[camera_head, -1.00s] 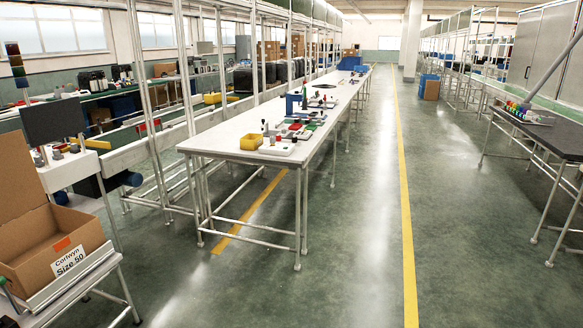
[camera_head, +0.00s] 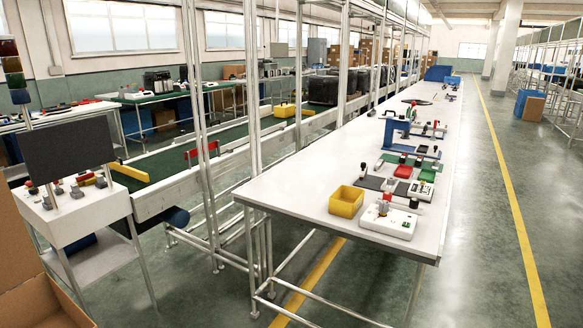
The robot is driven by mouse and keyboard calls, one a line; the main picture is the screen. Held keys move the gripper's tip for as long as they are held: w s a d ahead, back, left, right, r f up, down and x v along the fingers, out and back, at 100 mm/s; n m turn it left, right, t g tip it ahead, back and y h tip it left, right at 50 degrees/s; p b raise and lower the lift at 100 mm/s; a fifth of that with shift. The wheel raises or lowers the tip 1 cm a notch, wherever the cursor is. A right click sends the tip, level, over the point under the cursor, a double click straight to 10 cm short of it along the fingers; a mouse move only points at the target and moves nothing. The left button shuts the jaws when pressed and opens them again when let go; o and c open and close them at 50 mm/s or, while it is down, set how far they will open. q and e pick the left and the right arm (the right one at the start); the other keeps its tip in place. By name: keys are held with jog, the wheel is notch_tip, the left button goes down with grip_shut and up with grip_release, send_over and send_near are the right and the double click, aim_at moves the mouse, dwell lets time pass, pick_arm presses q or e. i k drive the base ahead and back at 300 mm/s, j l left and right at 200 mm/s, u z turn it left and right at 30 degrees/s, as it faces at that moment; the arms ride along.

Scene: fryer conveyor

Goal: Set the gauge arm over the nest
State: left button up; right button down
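A blue fixture (camera_head: 394,129) stands upright on the long white table (camera_head: 290,190). A thin bar with a small red part (camera_head: 434,124) extends to its right, and a blue base plate (camera_head: 412,151) with small parts lies in front. This looks like the gauge, but at this distance I cannot tell which piece is the gauge arm or the nest, or how the arm is turned. Neither of my grippers shows in the head view.
A conveyor (camera_head: 150,170) runs left of the table. An open cardboard box (camera_head: 40,300) is lower left. Clear floor (camera_head: 470,240) lies right.

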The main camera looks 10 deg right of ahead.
aim_at(363, 165)
jog(key=i+j+z, duration=0.15)
jog(key=i+z, duration=0.25)
jog(key=i, duration=0.15)
jog(key=i+j+z, duration=0.35)
jog(key=i, duration=0.2)
jog(key=i+j+z, duration=0.4)
jog(key=i+j, duration=0.15)
jog(key=j, duration=0.15)
jog(key=i+j+z, duration=0.15)
jog(key=i+j, duration=0.15)
jog(key=j, duration=0.35)
jog(key=i+j+z, duration=0.1)
jog(key=j, duration=0.25)
jog(key=i+j, duration=0.2)
jog(key=j+z, duration=0.05)
jog(key=j, duration=0.05)
